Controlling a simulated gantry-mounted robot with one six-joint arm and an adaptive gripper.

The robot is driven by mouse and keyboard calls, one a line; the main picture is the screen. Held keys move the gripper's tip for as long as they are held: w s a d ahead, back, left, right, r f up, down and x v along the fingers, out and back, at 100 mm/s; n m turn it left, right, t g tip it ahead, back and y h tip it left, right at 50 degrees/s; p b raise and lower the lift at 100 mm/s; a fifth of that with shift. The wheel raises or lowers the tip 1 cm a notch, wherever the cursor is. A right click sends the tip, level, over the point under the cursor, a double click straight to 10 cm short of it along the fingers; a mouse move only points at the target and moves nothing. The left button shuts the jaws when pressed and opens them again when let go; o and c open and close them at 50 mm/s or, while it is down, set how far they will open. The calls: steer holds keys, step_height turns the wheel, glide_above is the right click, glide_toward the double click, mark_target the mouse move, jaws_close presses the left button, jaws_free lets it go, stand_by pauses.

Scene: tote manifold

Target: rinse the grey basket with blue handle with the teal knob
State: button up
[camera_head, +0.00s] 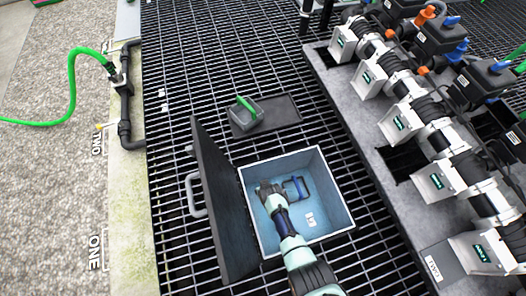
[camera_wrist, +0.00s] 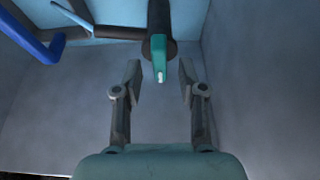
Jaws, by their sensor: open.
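My gripper (camera_head: 266,190) reaches down into an open pale-blue box (camera_head: 330,190) set in the floor grating. In the wrist view my gripper (camera_wrist: 160,80) is open, with nothing between its fingers. The teal knob (camera_wrist: 158,56) sits on a dark round fitting just beyond and between the fingertips, apart from them. The blue handle (camera_head: 299,185) shows inside the box, right of my gripper; it also shows at upper left in the wrist view (camera_wrist: 30,42). The basket's body is hard to make out. The knob cannot be made out in the head view.
The box's dark lid (camera_head: 222,205) stands open on the left. A grey basket with a green handle (camera_head: 246,110) rests on a dark plate behind the box. A white manifold with valves (camera_head: 400,120) runs along the right. A green hose (camera_head: 72,85) lies at upper left.

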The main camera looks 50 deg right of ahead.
steer(key=shift+w+d+f, duration=0.1)
steer(key=shift+d+f, duration=0.05)
steer(key=shift+f, duration=0.45)
steer(key=shift+r, duration=0.1)
jaws_close()
steer(key=m, duration=0.2)
steer(key=shift+w+m+g+h+b, duration=0.1)
steer(key=shift+m+g+h+b, duration=0.2)
steer(key=shift+b, duration=0.05)
steer(key=shift+m+g, duration=0.3)
steer(key=shift+m, duration=0.7)
